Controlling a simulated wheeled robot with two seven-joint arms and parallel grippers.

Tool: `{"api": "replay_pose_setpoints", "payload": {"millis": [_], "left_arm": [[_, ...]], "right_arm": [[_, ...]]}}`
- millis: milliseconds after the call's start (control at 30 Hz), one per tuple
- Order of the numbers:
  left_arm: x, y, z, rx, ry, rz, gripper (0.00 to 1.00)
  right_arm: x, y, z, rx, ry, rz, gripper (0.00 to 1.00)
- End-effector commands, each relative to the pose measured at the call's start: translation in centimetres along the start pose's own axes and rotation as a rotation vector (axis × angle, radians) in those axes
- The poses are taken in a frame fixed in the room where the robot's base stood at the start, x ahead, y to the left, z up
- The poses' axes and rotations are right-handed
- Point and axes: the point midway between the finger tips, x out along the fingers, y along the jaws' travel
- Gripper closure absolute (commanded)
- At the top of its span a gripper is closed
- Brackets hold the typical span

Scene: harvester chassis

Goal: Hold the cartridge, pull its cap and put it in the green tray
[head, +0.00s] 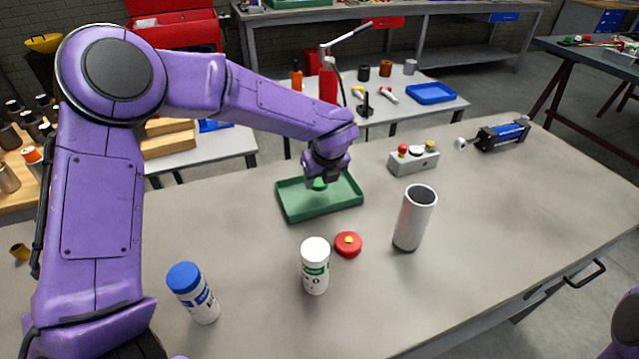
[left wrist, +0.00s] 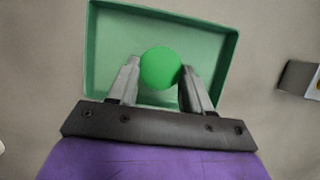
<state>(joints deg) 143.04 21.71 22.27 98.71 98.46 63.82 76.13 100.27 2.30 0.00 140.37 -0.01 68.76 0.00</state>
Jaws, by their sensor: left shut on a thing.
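My left gripper (head: 321,178) points down over the green tray (head: 337,208). It is shut on a round green cap (head: 319,184). In the left wrist view the green cap (left wrist: 160,68) sits between the two fingertips (left wrist: 160,75), with the tray (left wrist: 232,65) behind it. I cannot tell whether the cap touches the tray floor. A white cartridge with a green label (head: 315,268) stands upright on the table in front of the tray, with a plain white top. A second cartridge with a blue cap (head: 193,292) stands to its left. My right gripper is out of view.
A metal tube (head: 414,218) stands further right. A button box (head: 413,159) and a blue-black cylinder unit (head: 501,135) are at the back right. The table's right part is clear.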

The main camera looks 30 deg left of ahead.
Motion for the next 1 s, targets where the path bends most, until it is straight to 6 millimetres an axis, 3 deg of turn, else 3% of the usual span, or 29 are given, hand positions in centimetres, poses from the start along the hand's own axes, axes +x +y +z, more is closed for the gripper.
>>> {"api": "replay_pose_setpoints", "payload": {"millis": [200,600,633,667,700,1000], "left_arm": [[3.4,-0.2,-0.8,0.002,0.0,0.002,0.87],[4.2,-0.1,-1.1,0.001,0.0,0.0,0.87],[4.0,-0.1,-1.1,0.001,-0.001,0.0,0.41],[4.0,-0.1,-1.1,0.001,-0.001,0.0,0.31],[4.0,-0.1,-1.1,0.001,0.0,0.0,0.26],[3.8,-0.2,-1.0,0.001,-0.001,0.0,0.26]], "right_arm": [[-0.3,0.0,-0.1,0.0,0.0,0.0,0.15],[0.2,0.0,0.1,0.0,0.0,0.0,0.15],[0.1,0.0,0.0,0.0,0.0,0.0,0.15],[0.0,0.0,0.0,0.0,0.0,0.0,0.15],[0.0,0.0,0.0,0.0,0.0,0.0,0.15],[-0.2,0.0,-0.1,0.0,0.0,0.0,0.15]]}}
